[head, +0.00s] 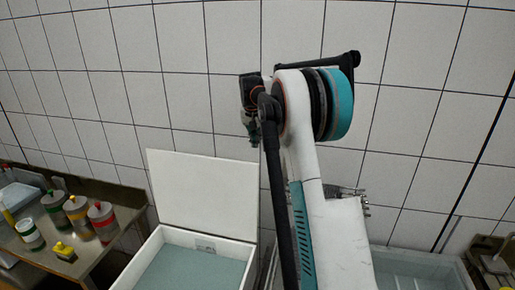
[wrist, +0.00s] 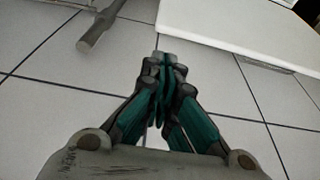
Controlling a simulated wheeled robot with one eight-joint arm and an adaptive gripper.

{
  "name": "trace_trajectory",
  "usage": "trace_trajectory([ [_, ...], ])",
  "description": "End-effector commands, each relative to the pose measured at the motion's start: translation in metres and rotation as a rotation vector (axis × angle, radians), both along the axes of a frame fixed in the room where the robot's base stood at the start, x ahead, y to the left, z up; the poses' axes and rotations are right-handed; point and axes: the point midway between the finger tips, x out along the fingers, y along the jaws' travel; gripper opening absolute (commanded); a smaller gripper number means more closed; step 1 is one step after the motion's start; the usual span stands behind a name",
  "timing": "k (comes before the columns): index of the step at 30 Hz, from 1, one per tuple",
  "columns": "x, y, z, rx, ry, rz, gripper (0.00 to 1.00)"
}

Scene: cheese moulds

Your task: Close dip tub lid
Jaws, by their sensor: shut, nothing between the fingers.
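The dip tub (head: 240,266) is a white box at the bottom middle of the head view, with pale blue-green liquid inside. Its white lid (head: 202,192) stands open, upright at the back against the tiled wall. My gripper (wrist: 163,62) is shut and empty in the wrist view, fingertips together in front of white tiles. A white panel (wrist: 235,28) lies beyond it to the upper right, apart from the fingers; it looks like the lid, but only part shows.
A metal table (head: 97,250) at the left holds several coloured pots (head: 103,218) and a yellow object (head: 65,252). A pale basin (head: 420,268) stands at the lower right. A grey bar (wrist: 100,28) crosses the wrist view's upper left. The tiled wall (head: 190,60) closes the back.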

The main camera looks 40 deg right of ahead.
Motion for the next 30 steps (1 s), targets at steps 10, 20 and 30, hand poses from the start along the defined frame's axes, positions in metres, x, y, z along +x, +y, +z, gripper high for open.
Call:
trace_trajectory([
  [10,0.007,-0.013,-0.039,-0.002,0.003,-0.005,0.00],
  [20,0.015,-0.022,-0.087,-0.002,0.002,-0.004,0.00],
  [30,0.016,-0.024,-0.097,-0.002,0.002,-0.004,0.00],
])
